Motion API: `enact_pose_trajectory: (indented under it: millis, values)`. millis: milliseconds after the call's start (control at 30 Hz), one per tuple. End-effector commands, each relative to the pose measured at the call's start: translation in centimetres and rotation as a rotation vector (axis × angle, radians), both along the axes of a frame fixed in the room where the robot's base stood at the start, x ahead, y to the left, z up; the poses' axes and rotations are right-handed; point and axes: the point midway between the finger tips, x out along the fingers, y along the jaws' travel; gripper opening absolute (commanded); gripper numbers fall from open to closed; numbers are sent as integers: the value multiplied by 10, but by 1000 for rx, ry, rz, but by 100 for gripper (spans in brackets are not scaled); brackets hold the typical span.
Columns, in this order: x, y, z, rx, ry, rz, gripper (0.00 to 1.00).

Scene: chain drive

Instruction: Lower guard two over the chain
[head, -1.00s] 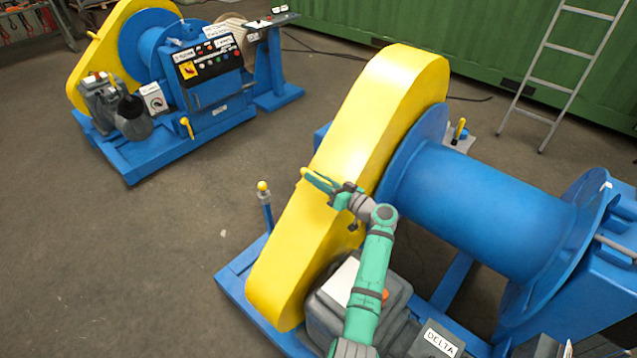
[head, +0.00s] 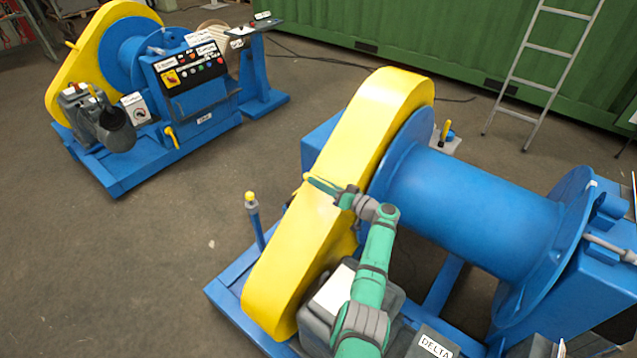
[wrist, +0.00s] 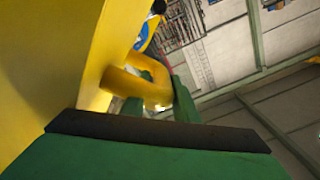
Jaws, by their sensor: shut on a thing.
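The large yellow guard (head: 345,165) leans lengthwise over the left end of the near blue winch. It is tilted, with its far end higher. My gripper (head: 320,186) is at the guard's outer left side, shut on its yellow handle. In the wrist view the looped handle (wrist: 135,88) sits between the green fingers (wrist: 155,108), and the guard's yellow wall (wrist: 45,55) fills the left. The chain is not visible. Whether the guard's lower edge touches the frame cannot be told.
A blue drum (head: 475,195) lies right of the guard. A blue post with a yellow knob (head: 254,215) stands at its left. A grey motor housing (head: 350,300) is below my arm. Another winch (head: 150,90) stands behind left, and a ladder (head: 545,75) leans at back right.

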Motion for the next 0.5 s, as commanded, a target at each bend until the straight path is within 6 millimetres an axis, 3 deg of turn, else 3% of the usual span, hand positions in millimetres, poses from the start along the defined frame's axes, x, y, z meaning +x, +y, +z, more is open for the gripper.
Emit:
enact_pose_trajectory:
  millis: [67,100,167,500]
  values:
    - [2,-6,-6,-5,11,-23,0]
    - [2,-7,-6,-6,11,-24,29]
    - [2,-7,-6,-6,10,-24,40]
    - [3,-6,-3,-4,6,-20,40]
